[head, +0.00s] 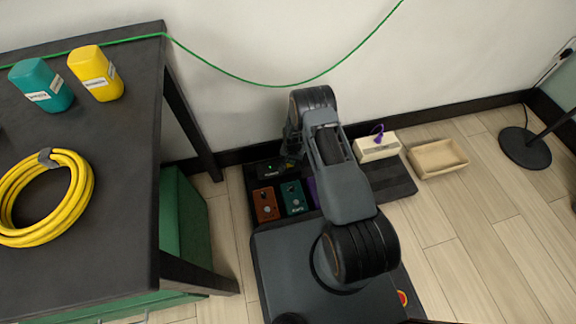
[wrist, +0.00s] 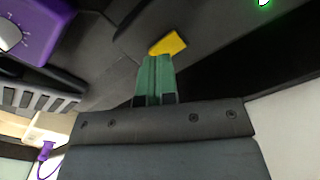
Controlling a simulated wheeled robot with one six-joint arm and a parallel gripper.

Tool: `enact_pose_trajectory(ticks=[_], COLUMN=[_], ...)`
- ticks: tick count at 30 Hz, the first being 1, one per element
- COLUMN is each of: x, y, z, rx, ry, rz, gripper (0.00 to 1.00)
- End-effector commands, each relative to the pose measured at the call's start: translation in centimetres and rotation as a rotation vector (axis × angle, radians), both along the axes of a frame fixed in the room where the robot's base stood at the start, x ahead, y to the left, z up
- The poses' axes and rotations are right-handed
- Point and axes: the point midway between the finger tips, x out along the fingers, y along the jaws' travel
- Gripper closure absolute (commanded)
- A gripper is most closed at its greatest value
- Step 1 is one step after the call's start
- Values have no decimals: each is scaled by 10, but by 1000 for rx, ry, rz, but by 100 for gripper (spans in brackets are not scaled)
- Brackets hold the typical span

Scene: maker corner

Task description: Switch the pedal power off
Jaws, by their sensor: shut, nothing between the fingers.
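The pedal power box (head: 270,170) is a black unit at the back left of the dark pedalboard (head: 398,182), and a small green light is lit on it. The green light (wrist: 263,2) also shows at the top of the wrist view. My gripper (wrist: 157,60) has its green fingers shut together with nothing between them. A small yellow piece (wrist: 168,43) on a dark surface lies just beyond the fingertips; I cannot tell whether they touch it. In the head view my arm reaches down beside the power box and hides the fingertips.
An orange pedal (head: 265,205), a teal pedal (head: 293,198) and a partly hidden purple pedal (wrist: 42,28) sit close by on the board. A white box (head: 377,149) with a purple cord and an open tray (head: 438,158) stand right. A dark table (head: 120,160) is left.

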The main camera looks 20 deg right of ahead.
Motion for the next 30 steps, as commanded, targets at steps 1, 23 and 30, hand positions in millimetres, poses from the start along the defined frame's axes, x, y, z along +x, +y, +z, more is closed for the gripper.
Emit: enact_pose_trajectory(ticks=[1, 23, 30], x=[0, 0, 0], y=[0, 0, 0], z=[-1, -12, -12], rx=[0, 0, 0], ry=[0, 0, 0], rz=[0, 0, 0], gripper=[100, 100, 100])
